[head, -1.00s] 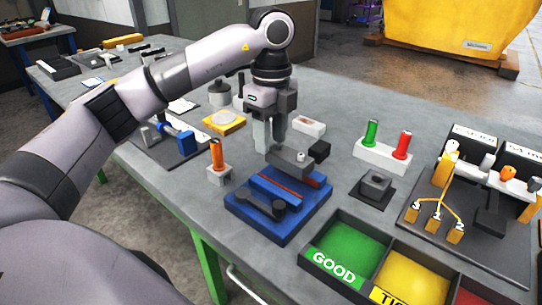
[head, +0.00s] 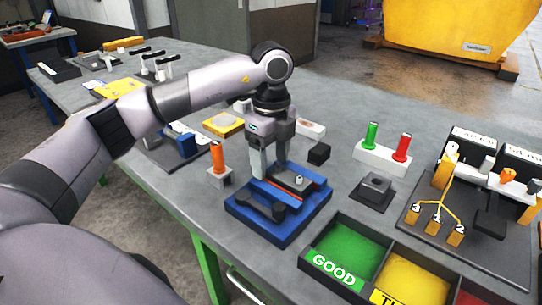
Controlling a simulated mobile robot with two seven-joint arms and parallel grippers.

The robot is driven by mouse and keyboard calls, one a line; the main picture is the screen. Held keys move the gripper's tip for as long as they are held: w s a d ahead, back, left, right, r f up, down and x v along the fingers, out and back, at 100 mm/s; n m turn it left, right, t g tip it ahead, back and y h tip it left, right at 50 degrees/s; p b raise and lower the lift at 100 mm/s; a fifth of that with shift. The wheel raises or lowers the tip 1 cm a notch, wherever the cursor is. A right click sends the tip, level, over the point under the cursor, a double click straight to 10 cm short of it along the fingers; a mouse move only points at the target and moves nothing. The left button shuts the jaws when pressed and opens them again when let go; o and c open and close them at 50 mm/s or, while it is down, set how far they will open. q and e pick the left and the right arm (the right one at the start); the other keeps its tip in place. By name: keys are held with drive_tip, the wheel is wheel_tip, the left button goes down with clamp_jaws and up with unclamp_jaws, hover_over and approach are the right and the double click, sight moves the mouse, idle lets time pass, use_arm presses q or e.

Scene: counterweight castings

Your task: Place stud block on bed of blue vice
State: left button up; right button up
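The stud block (head: 291,184), a grey block with a small pale stud on top, lies low in the blue vice (head: 312,205), between its jaws. It looks level and seems to rest on the bed, though the contact is hidden. My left gripper (head: 270,168) is down over the block's left end. Its fingers stand apart with a visible gap and look open, one on each side of that end. The fingertips are partly hidden by the vice and block. My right gripper is not in view.
A post with an orange top (head: 217,160) stands close left of the vice. A black block (head: 319,153) is behind it. A dark fixture (head: 374,190) is to the right, with the green GOOD bin (head: 345,250) in front. Bare table lies between.

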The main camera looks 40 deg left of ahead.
use_arm(q)
wheel_tip(320, 180, up, 12)
drive_tip(key=p, duration=0.1)
drive_tip(key=shift+r, duration=0.15)
idle(0.5)
drive_tip(key=shift+w, duration=0.1)
idle(0.4)
